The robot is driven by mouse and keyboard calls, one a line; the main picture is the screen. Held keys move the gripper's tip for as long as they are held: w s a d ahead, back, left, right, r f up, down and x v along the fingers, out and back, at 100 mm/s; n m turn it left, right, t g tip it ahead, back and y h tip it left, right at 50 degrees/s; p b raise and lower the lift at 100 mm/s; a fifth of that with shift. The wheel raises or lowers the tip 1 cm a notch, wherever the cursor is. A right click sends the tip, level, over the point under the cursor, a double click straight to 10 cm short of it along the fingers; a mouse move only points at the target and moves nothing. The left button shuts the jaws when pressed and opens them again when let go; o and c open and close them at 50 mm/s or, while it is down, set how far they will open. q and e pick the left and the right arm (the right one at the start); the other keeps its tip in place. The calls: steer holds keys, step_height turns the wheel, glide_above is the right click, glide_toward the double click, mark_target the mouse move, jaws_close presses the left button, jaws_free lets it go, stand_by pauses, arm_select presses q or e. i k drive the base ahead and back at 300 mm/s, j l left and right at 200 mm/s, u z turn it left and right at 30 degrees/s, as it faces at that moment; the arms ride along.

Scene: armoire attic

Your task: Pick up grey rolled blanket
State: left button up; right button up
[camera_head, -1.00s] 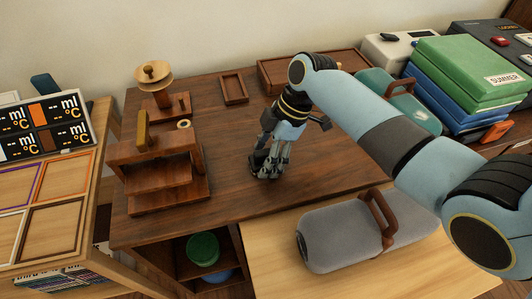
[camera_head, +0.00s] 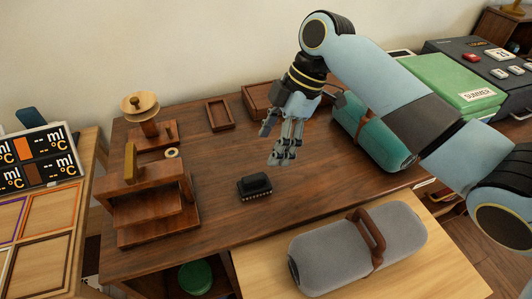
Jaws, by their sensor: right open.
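The grey rolled blanket (camera_head: 335,260) lies on the pale wooden surface (camera_head: 262,268) at the lower right of the head view. A brown strap with a raised handle (camera_head: 370,235) goes around it. My right gripper (camera_head: 280,160) is open and empty. It hangs above the dark wooden desk, up and to the left of the blanket and apart from it. My left gripper is not in view.
A small black brush-like object (camera_head: 255,187) sits on the dark desk (camera_head: 225,215). A wooden stand (camera_head: 150,195) is at left. A teal roll (camera_head: 375,135) and a green case (camera_head: 440,85) are at right, partly behind my arm. Wooden trays (camera_head: 219,114) stand at the back.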

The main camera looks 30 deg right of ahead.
mark_target(329, 258)
steer(key=k, duration=1.5)
